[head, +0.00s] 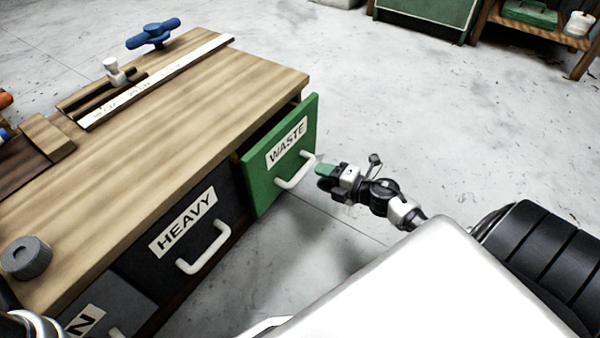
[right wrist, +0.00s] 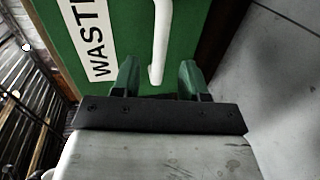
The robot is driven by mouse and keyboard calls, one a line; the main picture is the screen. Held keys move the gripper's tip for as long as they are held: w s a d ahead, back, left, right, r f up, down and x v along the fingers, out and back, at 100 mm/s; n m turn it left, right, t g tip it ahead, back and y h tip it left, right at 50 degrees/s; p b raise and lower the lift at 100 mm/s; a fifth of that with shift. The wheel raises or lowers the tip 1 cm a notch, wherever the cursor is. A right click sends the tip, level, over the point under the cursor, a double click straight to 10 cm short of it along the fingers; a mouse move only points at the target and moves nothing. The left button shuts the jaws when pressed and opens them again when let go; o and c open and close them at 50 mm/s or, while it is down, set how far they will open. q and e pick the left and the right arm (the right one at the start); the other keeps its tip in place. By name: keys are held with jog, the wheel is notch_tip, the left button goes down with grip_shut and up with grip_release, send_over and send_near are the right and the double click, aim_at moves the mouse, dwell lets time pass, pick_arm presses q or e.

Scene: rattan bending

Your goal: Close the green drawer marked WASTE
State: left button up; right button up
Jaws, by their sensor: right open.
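The green drawer marked WASTE (head: 259,178) sticks out from the right end of the wooden workbench, partly open. Its white handle (head: 297,173) is on the front. My right gripper (head: 322,170) is just in front of the drawer front, to the right of the handle. In the right wrist view the green drawer front (right wrist: 125,30) fills the middle, and the open green fingers (right wrist: 158,78) point at it. The white handle's end (right wrist: 157,72) shows between the fingertips; I cannot tell whether they touch. My left gripper is not clearly in view.
The dark HEAVY drawer (head: 204,246) is beside the green one, with another drawer below left. The bench top (head: 190,125) holds a long white rule (head: 160,80), a blue clamp knob (head: 152,34) and a grey cylinder (head: 27,257). Open concrete floor lies to the right.

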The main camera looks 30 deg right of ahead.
aim_at(306, 170)
jog(key=b+x, duration=0.2)
jog(key=x, duration=0.4)
jog(key=shift+w+a, duration=0.1)
jog(key=shift+w, duration=0.15)
grip_shut()
